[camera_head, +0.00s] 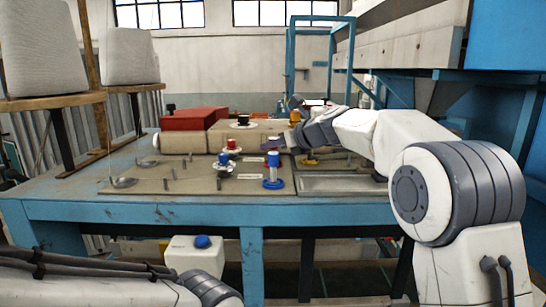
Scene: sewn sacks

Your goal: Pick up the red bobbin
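The red bobbin (231,144) is small and stands upright on a pale disc-shaped base on the table's panel, just behind a blue bobbin (224,158). My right gripper (276,142) reaches in from the right over the table. Its tip is to the right of the red bobbin and apart from it in the picture, above and behind a taller blue bobbin (273,162). Its fingers are small and dark here, so their opening does not show. Of my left arm only links show at the bottom left; its gripper is out of frame.
The blue-edged table (150,211) carries a red-topped machine (188,119), a black-topped bobbin (243,120) and a yellow bobbin (310,158). Several thin pegs stand on the panel's left. A metal tray (342,183) lies at right. Large thread cones (130,57) stand at left.

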